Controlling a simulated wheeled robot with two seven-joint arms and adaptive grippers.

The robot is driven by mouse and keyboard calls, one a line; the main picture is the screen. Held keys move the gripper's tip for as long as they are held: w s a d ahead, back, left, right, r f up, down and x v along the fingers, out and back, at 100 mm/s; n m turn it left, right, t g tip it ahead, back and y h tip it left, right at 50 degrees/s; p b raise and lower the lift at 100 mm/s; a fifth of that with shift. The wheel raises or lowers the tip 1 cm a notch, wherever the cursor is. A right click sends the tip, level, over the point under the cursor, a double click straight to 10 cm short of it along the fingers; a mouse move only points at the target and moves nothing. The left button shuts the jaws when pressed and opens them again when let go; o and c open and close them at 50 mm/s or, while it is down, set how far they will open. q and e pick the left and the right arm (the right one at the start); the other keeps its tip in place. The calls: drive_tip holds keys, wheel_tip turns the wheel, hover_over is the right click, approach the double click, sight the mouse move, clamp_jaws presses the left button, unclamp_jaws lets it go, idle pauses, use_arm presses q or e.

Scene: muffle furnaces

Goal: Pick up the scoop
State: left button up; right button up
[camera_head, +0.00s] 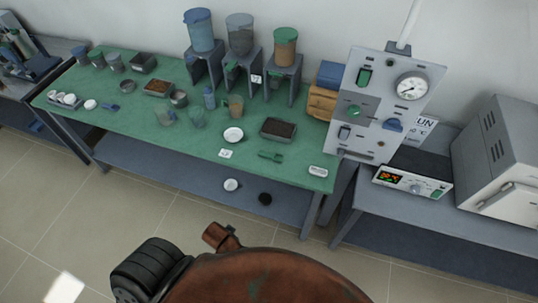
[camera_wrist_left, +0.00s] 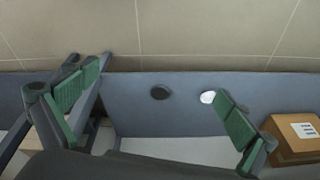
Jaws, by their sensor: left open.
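A small green scoop (camera_head: 270,156) lies on the green bench top (camera_head: 190,130) near its front edge, right of centre in the head view. It lies just in front of a tray of dark material (camera_head: 278,129). My left gripper (camera_wrist_left: 155,105) shows in the left wrist view with its two green-padded fingers spread wide apart and nothing between them. The scoop is not visible in that wrist view. In the head view I see no gripper fingers, so the gripper's distance from the scoop cannot be told. My right gripper is not in view.
A white dish (camera_head: 233,135), cups and hoppers on stands share the bench. A white label block (camera_head: 318,171) lies right of the scoop. A white gauge panel (camera_head: 385,103) rises at the right. In the wrist view, a black disc (camera_wrist_left: 160,93) and a cardboard box (camera_wrist_left: 293,138) show.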

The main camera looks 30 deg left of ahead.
use_arm(q)
wheel_tip(320, 180, up, 9)
drive_tip(key=w+t, duration=0.1)
drive_tip(key=w, duration=0.1)
drive_tip(key=n+t+y+p, duration=0.1)
drive_tip(key=n+t+y, duration=0.15)
drive_tip(key=t, duration=0.65)
approach(270, 156)
drive_tip(key=w, duration=0.1)
drive_tip(key=w+f, duration=0.1)
drive_tip(key=w, duration=0.1)
drive_tip(key=shift+a+f+n, duration=0.3)
drive_tip(key=shift+a+n, duration=0.05)
drive_tip(key=shift+x, duration=3.1)
drive_tip(key=shift+r, duration=0.1)
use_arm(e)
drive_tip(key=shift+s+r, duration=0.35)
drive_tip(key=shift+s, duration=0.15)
use_arm(q)
drive_tip(key=c, duration=1)
